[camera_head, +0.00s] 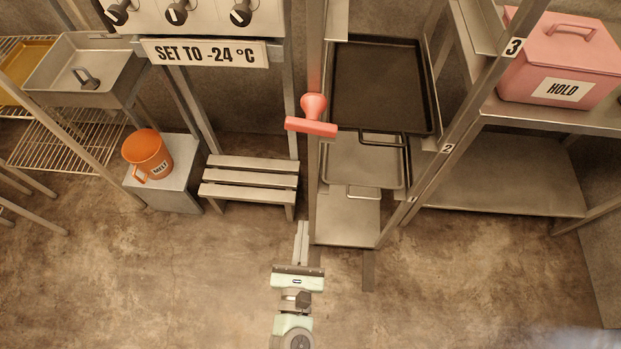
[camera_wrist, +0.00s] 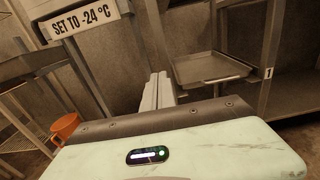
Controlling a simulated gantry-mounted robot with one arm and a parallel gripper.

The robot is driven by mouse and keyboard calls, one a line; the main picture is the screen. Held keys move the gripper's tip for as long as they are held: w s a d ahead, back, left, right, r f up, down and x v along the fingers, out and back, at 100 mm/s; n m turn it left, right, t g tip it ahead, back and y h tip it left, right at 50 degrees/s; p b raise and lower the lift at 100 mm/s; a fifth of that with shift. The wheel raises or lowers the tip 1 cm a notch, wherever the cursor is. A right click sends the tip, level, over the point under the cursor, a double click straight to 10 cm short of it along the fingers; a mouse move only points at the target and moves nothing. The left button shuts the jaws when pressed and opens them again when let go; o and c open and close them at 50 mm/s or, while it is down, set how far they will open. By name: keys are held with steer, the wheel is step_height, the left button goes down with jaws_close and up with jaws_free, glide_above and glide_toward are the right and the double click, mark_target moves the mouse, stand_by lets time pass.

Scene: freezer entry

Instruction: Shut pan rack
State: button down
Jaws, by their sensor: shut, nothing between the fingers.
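The pan rack (camera_head: 315,190) stands right of centre in the head view, with numbered levels 3, 2 and 1 on its right post. A dark pan (camera_head: 380,85) with a wire handle sits high in it, and a grey pan (camera_head: 362,160) sits below. A pink-red T-shaped handle (camera_head: 312,118) is at its left post. My gripper (camera_head: 302,230) is shut and empty, low in front of the rack's left post, apart from the handle. In the wrist view my gripper's fingers (camera_wrist: 157,88) are together, left of a grey pan (camera_wrist: 209,68) near label 1.
A slatted step (camera_head: 250,183) stands left of my gripper. An orange mug (camera_head: 150,152) sits on a metal block. A pink HOLD box (camera_head: 562,62) is on the right shelf. A metal sink (camera_head: 85,70) is at the left. The front floor is clear.

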mark_target(310, 172)
steer(key=w, duration=0.4)
steer(key=w+d, duration=0.1)
steer(key=w, duration=0.3)
steer(key=w+p, duration=0.1)
steer(key=w, duration=0.3)
steer(key=shift+w+d+r, duration=0.1)
steer(key=shift+d+r, duration=0.05)
steer(key=shift+d, duration=0.2)
steer(key=shift+w, duration=0.45)
